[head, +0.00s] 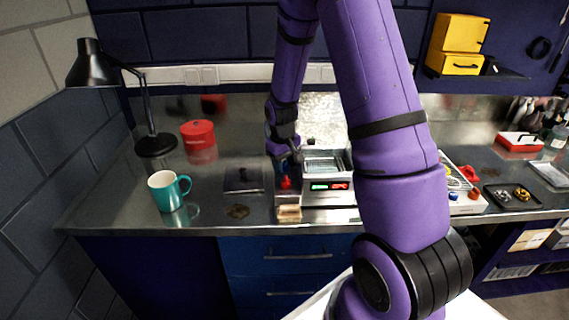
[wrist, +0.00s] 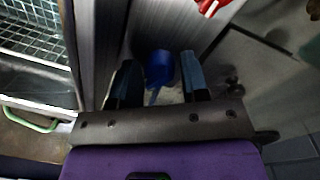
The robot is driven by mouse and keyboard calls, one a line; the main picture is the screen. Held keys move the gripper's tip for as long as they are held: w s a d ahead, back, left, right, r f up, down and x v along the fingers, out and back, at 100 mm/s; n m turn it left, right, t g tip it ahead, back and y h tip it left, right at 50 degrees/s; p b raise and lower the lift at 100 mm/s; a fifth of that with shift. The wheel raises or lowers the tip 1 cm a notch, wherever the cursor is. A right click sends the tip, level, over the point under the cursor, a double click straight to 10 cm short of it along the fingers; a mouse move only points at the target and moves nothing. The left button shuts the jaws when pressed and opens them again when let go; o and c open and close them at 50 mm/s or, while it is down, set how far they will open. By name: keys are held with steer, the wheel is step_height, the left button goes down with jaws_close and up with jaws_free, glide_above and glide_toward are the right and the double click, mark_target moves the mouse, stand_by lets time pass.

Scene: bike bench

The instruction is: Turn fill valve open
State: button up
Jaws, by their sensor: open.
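A blue valve handle (wrist: 159,67) with a thin blue stem or lever shows in the wrist view. It sits on the side of a metal machine and is probably the fill valve; no label is readable. My gripper (wrist: 158,82) is open, with one dark finger on each side of the blue handle. I cannot tell whether either finger touches it. In the head view my gripper (head: 284,155) points down at the left side of the machine (head: 328,190), largely hiding the blue handle. A red handle (head: 286,183) sits just in front; it also shows in the wrist view (wrist: 211,6).
The machine has a wire basket (wrist: 30,45) with a green handle (wrist: 33,122), and a lit green and red display. A dark square plate (head: 244,180), teal mug (head: 168,191), red tin (head: 198,134) and black lamp (head: 155,144) stand left on the steel bench.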

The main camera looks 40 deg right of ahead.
steer(key=c, duration=0.6)
steer(key=shift+m, duration=0.3)
steer(key=m, duration=0.4)
steer(key=shift+m, duration=0.3)
steer(key=m, duration=0.5)
steer(key=shift+w, duration=0.1)
steer(key=o, duration=0.6)
